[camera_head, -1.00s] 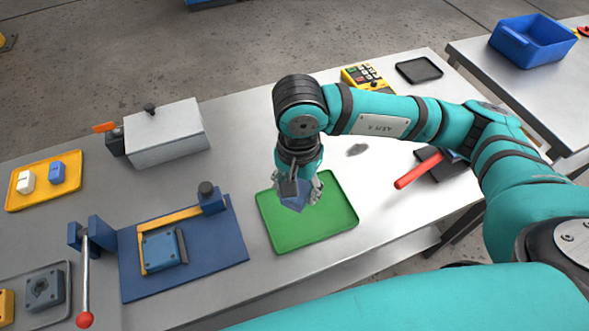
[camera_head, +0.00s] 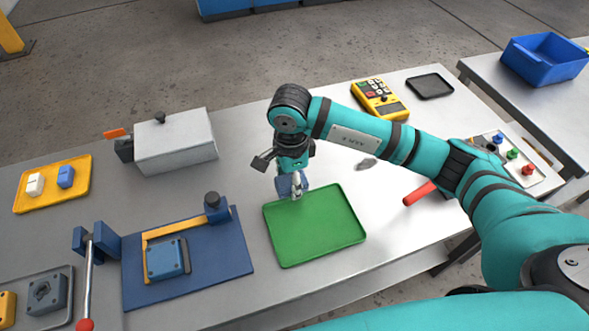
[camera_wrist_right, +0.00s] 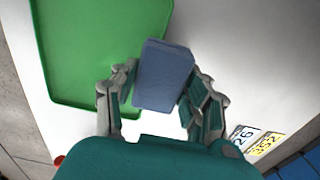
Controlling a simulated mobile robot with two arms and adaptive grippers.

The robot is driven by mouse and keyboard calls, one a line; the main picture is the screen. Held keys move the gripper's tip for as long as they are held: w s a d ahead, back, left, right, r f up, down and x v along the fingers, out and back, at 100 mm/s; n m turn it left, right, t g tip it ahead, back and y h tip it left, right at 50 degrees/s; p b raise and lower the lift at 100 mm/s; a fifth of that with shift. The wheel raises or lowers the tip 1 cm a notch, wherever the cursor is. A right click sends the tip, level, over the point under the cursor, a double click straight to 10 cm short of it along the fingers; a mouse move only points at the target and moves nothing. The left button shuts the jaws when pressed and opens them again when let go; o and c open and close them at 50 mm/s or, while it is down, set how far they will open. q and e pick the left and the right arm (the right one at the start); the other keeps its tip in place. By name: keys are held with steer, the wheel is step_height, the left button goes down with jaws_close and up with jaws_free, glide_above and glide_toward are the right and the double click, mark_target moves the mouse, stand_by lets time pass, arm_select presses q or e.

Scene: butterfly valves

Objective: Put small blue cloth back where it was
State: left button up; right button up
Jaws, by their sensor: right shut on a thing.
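The small blue cloth (camera_wrist_right: 164,76) is a folded blue-grey block between the fingers of my right gripper (camera_wrist_right: 163,98) in the right wrist view. In the head view my right gripper (camera_head: 296,193) points down at the back left edge of the green tray (camera_head: 315,228), and the cloth (camera_head: 284,184) shows partly behind the fingers. The gripper is shut on the cloth. In the wrist view the cloth overlaps the tray's edge, with bare table beside it. The tray looks empty. My left gripper is not in view.
A grey box (camera_head: 176,142) stands at the back left. A blue fixture plate (camera_head: 215,262) lies left of the tray. A yellow tray (camera_head: 53,184) holds a white and a blue block. A yellow meter (camera_head: 380,99) and a black tray (camera_head: 430,86) sit at the back right. A red handle (camera_head: 420,193) lies right.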

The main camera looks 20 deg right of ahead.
steer(key=w, duration=0.1)
steer(key=w+d, duration=0.2)
steer(key=w, duration=0.1)
steer(key=shift+f+p, duration=0.1)
steer(key=shift+p, duration=0.3)
step_height(320, 180, down, 3)
steer(key=shift+w+f+p, duration=0.1)
steer(key=shift+f+p, duration=0.05)
steer(key=shift+p, duration=0.6)
steer(key=shift+f, duration=0.2)
steer(key=shift+f, duration=0.1)
steer(key=shift+f+b, duration=0.15)
steer(key=shift+b, duration=0.15)
steer(key=o, duration=0.8)
